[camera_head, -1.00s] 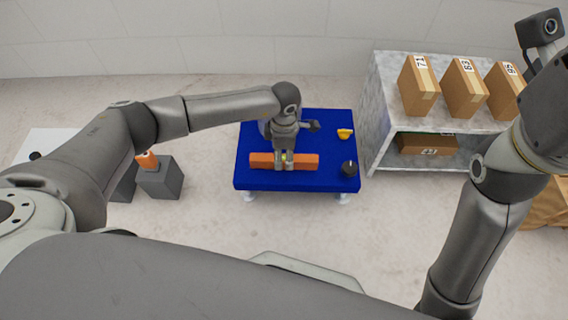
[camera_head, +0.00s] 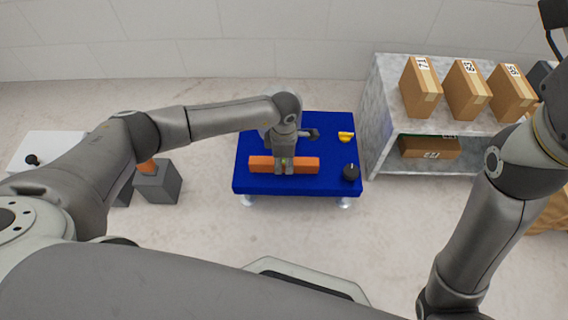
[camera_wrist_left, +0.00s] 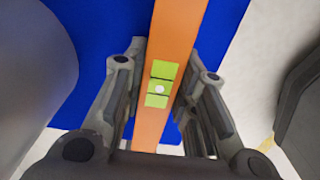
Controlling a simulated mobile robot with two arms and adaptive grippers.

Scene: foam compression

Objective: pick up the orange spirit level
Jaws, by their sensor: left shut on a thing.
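The orange spirit level (camera_head: 304,164) is a long bar lying across the front part of the blue table (camera_head: 300,184). My left gripper (camera_head: 284,168) reaches down over its middle and is shut on it. In the left wrist view the level (camera_wrist_left: 178,35) runs between the two fingers of my left gripper (camera_wrist_left: 160,95), with its green vial window (camera_wrist_left: 160,84) between them. I cannot tell whether the level is clear of the table top. My right arm shows at the right, but its gripper is out of view.
A yellow object (camera_head: 345,137) and a black knob-like object (camera_head: 351,172) stand on the table's right side. A grey shelf (camera_head: 385,110) with several cardboard boxes (camera_head: 421,86) is at the right. A grey block (camera_head: 158,186) with an orange item stands at the left.

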